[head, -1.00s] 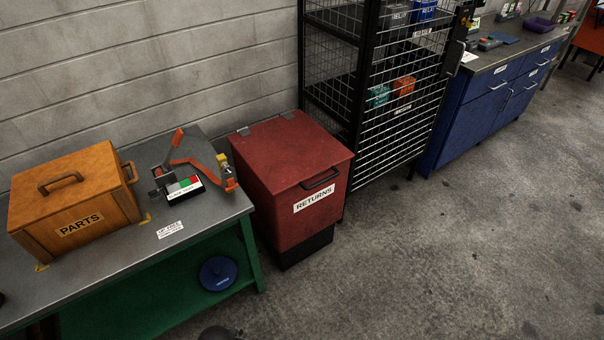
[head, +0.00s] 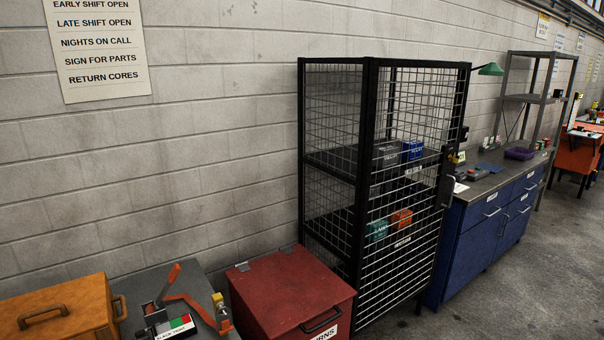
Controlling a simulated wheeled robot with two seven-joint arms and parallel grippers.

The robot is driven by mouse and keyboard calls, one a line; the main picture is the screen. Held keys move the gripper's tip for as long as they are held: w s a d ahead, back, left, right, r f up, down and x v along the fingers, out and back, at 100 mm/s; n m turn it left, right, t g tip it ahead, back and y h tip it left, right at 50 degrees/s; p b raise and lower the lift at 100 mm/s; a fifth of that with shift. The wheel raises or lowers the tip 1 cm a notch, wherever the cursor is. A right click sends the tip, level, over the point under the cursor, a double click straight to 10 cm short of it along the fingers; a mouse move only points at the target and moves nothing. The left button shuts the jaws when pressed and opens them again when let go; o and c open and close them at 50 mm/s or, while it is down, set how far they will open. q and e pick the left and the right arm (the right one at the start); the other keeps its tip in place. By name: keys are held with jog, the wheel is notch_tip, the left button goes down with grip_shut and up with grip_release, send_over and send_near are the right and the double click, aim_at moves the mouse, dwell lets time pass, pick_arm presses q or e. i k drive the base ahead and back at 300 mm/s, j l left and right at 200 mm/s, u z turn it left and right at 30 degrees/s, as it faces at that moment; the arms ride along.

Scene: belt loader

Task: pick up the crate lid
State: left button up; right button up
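The orange-brown wooden crate shows at the lower left of the head view, cut off by the left and bottom edges. Its flat lid (head: 78,298) is on top, with a dark brown handle (head: 42,314) on it. Another handle (head: 120,308) sticks out from the crate's right side. The crate's front is out of frame. Neither of my grippers is in view.
A grey bench (head: 200,283) carries a tool with orange arms (head: 186,303), right of the crate. A red returns bin (head: 290,290) stands beside it. A black mesh cage (head: 368,180) and blue cabinet (head: 480,240) follow. Floor (head: 545,285) is clear at right.

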aim_at(65, 311)
jog(key=u, duration=1.55)
